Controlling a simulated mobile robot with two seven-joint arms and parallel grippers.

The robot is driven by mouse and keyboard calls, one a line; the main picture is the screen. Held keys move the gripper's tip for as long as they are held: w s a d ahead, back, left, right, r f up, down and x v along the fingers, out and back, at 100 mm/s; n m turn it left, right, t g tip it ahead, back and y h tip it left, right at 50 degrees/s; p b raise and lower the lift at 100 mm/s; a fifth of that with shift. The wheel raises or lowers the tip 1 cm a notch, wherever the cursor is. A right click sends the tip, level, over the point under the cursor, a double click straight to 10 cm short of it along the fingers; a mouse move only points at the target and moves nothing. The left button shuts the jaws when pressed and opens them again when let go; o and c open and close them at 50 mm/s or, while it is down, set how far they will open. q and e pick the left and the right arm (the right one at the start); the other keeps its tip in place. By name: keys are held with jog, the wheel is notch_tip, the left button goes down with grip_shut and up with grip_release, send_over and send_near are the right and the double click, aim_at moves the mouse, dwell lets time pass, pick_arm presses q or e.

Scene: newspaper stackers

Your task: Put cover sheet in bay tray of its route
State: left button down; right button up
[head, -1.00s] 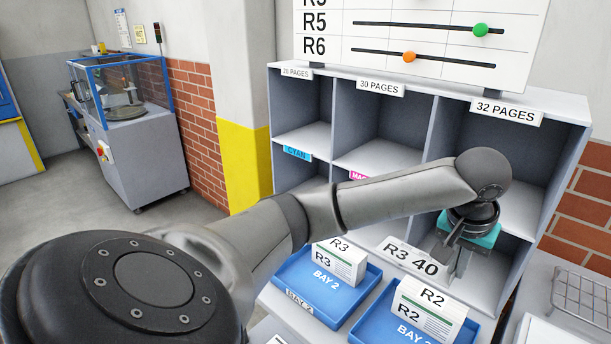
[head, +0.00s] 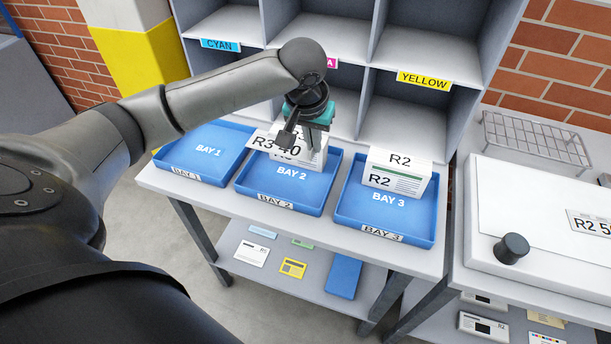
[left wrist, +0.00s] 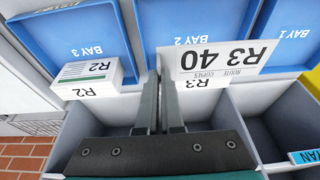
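The white cover sheet (head: 278,146), printed "R3 40", is held by one end in my left gripper (head: 304,138), over the blue Bay 2 tray (head: 277,203). In the left wrist view the cover sheet (left wrist: 214,61) reaches out from between the closed fingertips (left wrist: 160,78). An R3 bundle (head: 318,158) stands in Bay 2, partly hidden behind the sheet and gripper. I cannot tell whether sheet and bundle touch. The Bay 3 tray (head: 385,222) holds an R2 bundle (head: 397,176). The Bay 1 tray (head: 205,163) looks empty. My right gripper is not in view.
A grey shelf unit with a cyan label (head: 220,45) and a yellow label (head: 424,80) rises behind the trays. To the right are a wire rack (head: 545,140) and a white board with a black knob (head: 511,248). Papers lie on the lower shelf (head: 262,272).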

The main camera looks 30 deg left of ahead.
aim_at(307, 161)
pick_arm(q)
notch_tip(307, 161, down, 14)
jog(key=shift+r+b, duration=0.15)
jog(key=shift+b, duration=0.95)
jog(key=c, duration=1.5)
grip_release()
jog(key=o, duration=0.4)
jog(key=p+v, duration=0.2)
jog(key=v, duration=1)
jog(key=shift+s+p, duration=0.1)
jog(key=shift+p, duration=0.2)
